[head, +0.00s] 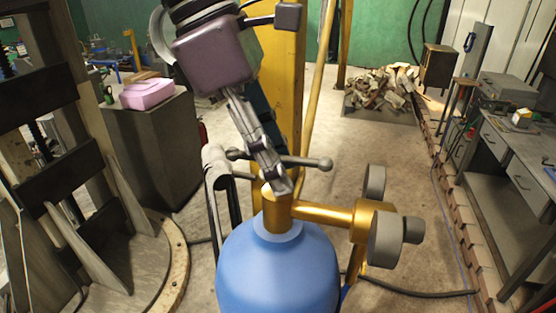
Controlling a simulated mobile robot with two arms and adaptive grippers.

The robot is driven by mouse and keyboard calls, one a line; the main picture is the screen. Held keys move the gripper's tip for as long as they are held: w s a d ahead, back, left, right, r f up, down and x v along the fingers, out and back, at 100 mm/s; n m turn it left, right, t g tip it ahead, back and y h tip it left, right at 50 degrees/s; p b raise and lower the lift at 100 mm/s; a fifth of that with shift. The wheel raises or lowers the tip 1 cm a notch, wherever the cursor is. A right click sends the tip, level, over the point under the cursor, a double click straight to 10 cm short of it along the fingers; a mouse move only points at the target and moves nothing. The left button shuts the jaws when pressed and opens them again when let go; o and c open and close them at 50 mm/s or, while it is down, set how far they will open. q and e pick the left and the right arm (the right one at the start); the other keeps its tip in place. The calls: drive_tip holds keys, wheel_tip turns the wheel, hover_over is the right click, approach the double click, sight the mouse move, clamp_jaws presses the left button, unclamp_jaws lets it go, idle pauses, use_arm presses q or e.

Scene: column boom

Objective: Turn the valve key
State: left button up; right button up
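The valve key is a grey T-bar (305,162) with ball ends. It lies across the top of the brass valve (277,212) on a blue gas cylinder (278,270). My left gripper (279,180) reaches down from above, with its fingers crossing the middle of the bar. The fingers look close together and hide the middle of the key. I cannot tell whether they grip it or only overlap it. My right gripper is out of view.
A brass regulator with grey gauges (386,238) sticks out right of the valve. A yellow post (284,60) stands behind. A dark press frame (40,180) is at left, a workbench (510,150) at right. A hose (420,292) lies on the floor.

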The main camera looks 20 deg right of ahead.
use_arm(q)
drive_tip(key=v, duration=1.2)
idle(0.3)
